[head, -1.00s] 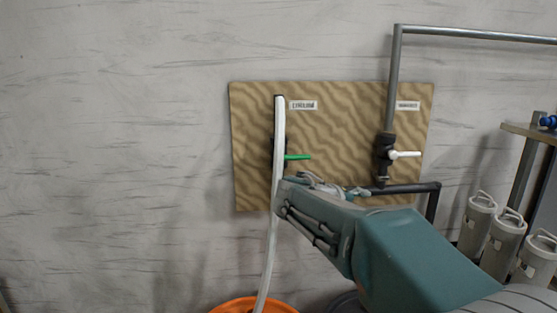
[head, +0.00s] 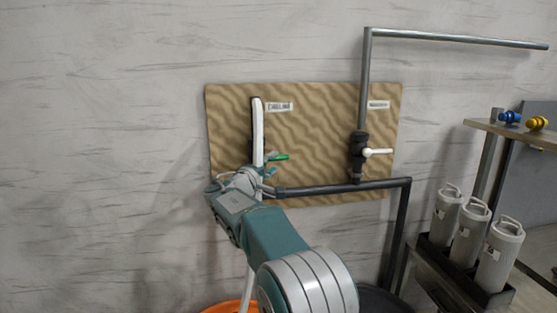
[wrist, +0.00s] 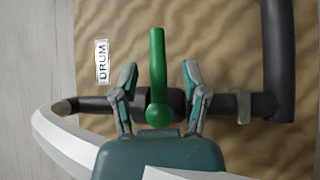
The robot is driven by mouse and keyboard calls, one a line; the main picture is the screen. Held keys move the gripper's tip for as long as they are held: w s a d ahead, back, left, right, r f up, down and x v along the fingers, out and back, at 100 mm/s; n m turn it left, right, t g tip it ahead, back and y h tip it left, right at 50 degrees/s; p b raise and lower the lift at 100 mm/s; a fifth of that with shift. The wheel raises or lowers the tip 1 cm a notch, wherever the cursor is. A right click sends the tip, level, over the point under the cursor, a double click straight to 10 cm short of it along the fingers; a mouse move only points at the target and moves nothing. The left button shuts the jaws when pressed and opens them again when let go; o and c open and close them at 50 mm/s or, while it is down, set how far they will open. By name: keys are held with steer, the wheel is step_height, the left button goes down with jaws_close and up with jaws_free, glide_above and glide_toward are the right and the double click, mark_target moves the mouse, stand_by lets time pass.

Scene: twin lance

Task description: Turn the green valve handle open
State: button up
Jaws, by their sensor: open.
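The green valve handle (wrist: 158,75) is a lever with a round hub, standing between my two fingers in the wrist view. In the head view only its tip (head: 280,157) shows, pointing right, beside the white hose. My gripper (wrist: 160,82) is open, with one finger on each side of the handle and a visible gap on both sides. In the head view my gripper (head: 266,172) is at the lower left of the board, partly hiding the valve. The valve body on the dark pipe (wrist: 95,104) is partly hidden behind my gripper.
A white hose (head: 258,130) hangs in front of the wooden board (head: 310,110). A second valve with a white handle (head: 378,152) sits to the right. A dark pipe (head: 340,187) runs along the board's lower part. Grey canisters (head: 468,230) stand at the right.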

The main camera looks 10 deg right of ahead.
mark_target(277, 160)
steer(key=shift+w+d+r, duration=0.1)
steer(key=shift+w+d, duration=0.25)
steer(key=shift+w, duration=0.2)
steer(key=shift+w+d+r, duration=0.1)
steer(key=shift+w+d, duration=0.2)
steer(key=shift+w, duration=0.25)
steer(key=shift+w+d, duration=0.1)
steer(key=shift+d, duration=0.5)
steer(key=shift+a, duration=0.1)
jaws_close()
steer(key=shift+a, duration=0.1)
